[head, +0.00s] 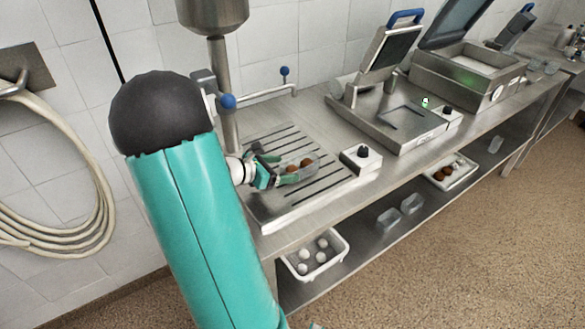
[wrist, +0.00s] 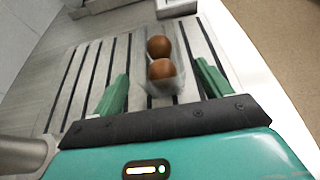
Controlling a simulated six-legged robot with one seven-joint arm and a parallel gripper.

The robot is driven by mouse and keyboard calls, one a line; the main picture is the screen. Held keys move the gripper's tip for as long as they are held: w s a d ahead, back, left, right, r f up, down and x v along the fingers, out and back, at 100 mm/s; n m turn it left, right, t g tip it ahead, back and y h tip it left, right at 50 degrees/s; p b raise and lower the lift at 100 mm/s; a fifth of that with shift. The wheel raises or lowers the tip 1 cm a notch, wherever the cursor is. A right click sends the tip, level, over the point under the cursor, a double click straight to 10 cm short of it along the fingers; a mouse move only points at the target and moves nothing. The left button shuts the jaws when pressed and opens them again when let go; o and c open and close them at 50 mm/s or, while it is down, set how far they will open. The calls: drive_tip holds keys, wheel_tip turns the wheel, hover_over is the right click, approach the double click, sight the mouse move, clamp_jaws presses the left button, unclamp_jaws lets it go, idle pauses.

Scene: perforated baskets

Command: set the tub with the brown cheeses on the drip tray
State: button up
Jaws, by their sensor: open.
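The clear tub (wrist: 166,87) with two brown cheeses (wrist: 160,68) stands on the slatted drip tray (wrist: 75,80) in the wrist view. In the head view the tub (head: 312,160) also shows on the drip tray (head: 265,212), with the brown cheeses (head: 293,168) inside. My gripper (wrist: 165,90) is open, with one green finger on each side of the tub's near end and a visible gap to it. In the head view my gripper (head: 275,170) is low over the tray, at the tub's left end.
A small box with a black knob (head: 361,158) stands right of the tray. Metal machines (head: 400,115) fill the counter farther right. A steel column (head: 220,80) rises behind the tray. A white basket with white balls (head: 315,255) sits on the lower shelf, with clear empty tubs (head: 388,220) farther along.

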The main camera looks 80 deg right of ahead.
drive_tip(key=v, duration=0.6)
drive_tip(key=shift+w+a+r, duration=0.15)
drive_tip(key=shift+w+a, duration=0.05)
drive_tip(key=shift+w, duration=0.05)
drive_tip(key=shift+w+a+r, duration=0.1)
drive_tip(key=shift+w+a, duration=0.05)
drive_tip(key=shift+a, duration=0.1)
drive_tip(key=w+a+r+m+t+y, duration=0.3)
drive_tip(key=a+r+t, duration=0.1)
drive_tip(key=a, duration=1.1)
drive_tip(key=w+a+r+m+t+y, duration=0.3)
drive_tip(key=a+r+t, duration=0.1)
drive_tip(key=a, duration=1.1)
drive_tip(key=w+a+r+m+t+y, duration=0.3)
drive_tip(key=a+t, duration=0.3)
drive_tip(key=a, duration=0.9)
drive_tip(key=shift+r+m+y, duration=0.4)
drive_tip(key=shift+r+y, duration=0.2)
drive_tip(key=c, duration=0.9)
drive_tip(key=shift+s, duration=0.1)
